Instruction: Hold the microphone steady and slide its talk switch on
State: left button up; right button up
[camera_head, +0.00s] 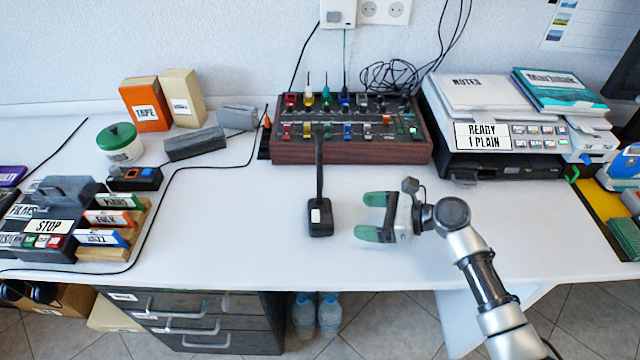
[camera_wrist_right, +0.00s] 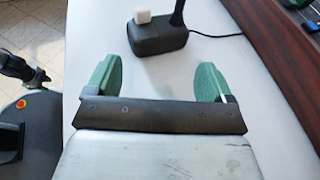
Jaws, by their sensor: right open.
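The microphone stands upright on the white table in the head view, with a black base (camera_head: 321,220) and a thin dark neck (camera_head: 319,165) rising toward the mixer. The base (camera_wrist_right: 158,38) lies ahead of my right gripper there. My right gripper (camera_head: 370,216) has green fingers, open and empty, just right of the base and apart from it. It also shows in the wrist view (camera_wrist_right: 153,77). My left gripper is in neither view.
A mixer (camera_head: 350,151) stands behind the microphone, with a printer (camera_head: 500,165) to its right. A tape deck (camera_head: 45,225) and cartridge rack (camera_head: 130,240) are at left. The table (camera_head: 230,235) is clear left of the microphone. Its front edge is near.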

aim_at(330, 214)
jog(key=shift+w+a+f+b, duration=0.1)
jog(key=shift+a+f+b, duration=0.1)
jog(key=shift+a+b, duration=0.3)
jog(key=shift+b+x, duration=0.7)
jog(key=shift+x, duration=0.4)
jog(key=b+x, duration=0.1)
jog(key=x, duration=0.1)
jog(key=shift+a+f+b, duration=0.15)
jog(key=shift+a+b, duration=0.2)
jog(key=shift+b, duration=0.05)
jog(key=shift+w+a+p, duration=0.3)
jog(key=shift+a+p, duration=0.25)
jog(key=shift+a, duration=0.45)
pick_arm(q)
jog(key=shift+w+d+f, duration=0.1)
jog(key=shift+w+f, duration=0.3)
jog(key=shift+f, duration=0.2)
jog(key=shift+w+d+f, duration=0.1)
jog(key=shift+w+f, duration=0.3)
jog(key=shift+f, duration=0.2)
pick_arm(e)
jog(key=shift+x, duration=0.9)
jog(key=shift+f, duration=0.15)
grip_shut()
jog(key=shift+o, duration=0.2)
grip_release()
